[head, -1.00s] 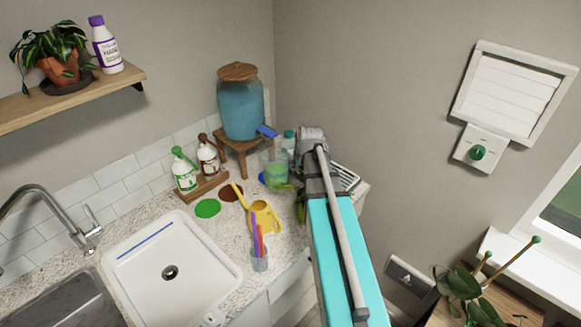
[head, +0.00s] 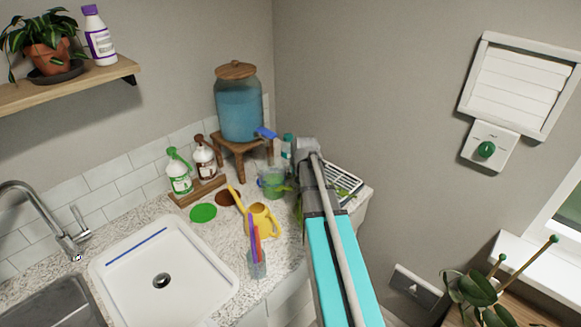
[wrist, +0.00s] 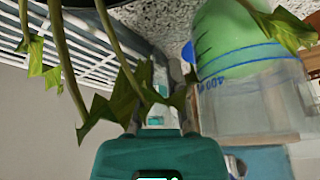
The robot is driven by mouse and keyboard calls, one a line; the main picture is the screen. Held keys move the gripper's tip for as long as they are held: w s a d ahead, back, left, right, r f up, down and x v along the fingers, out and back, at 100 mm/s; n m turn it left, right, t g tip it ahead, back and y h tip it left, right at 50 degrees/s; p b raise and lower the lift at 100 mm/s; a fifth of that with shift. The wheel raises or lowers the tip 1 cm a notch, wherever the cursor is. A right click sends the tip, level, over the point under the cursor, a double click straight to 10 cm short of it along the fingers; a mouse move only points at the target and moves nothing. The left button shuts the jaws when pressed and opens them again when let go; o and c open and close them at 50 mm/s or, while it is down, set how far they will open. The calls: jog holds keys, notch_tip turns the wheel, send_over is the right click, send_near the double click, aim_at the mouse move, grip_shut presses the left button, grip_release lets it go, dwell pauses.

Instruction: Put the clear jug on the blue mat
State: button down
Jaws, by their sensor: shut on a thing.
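The clear jug (head: 271,184), with green liquid in it, is upright on or just above the counter, in front of the dispenser stand. In the wrist view the jug (wrist: 250,85) fills the right side, its blue measuring marks showing. My gripper (wrist: 160,115) is shut on the jug at its side; leaves and the arm hide the exact grip. A small blue patch beside the jug in the wrist view seems to be the blue mat (wrist: 188,52). In the head view the jug hides most of the mat, so contact is unclear.
A yellow watering can (head: 262,220) and a cup of coloured sticks (head: 256,262) stand in front. The dispenser (head: 240,108) stands behind on a wooden stand. Green (head: 203,213) and brown (head: 228,198) mats lie left. Leaves (wrist: 120,95) hang near my gripper, by a white rack (head: 343,181).

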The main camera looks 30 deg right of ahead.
jog(key=w, duration=0.2)
jog(key=w+d, duration=0.1)
jog(key=w, duration=0.1)
jog(key=shift+w, duration=0.4)
jog(key=shift+w, duration=0.55)
jog(key=w, duration=0.3)
jog(key=shift+w+d, duration=0.1)
jog(key=shift+d, duration=0.25)
jog(key=shift+s+f+b, duration=0.2)
jog(key=shift+f+b, duration=0.3)
jog(key=shift+a+f, duration=0.1)
jog(key=c, duration=1.1)
grip_release()
jog(key=shift+f, duration=0.1)
jog(key=shift+c, duration=0.2)
jog(key=o, duration=0.5)
jog(key=shift+s, duration=0.1)
jog(key=shift+c, duration=0.2)
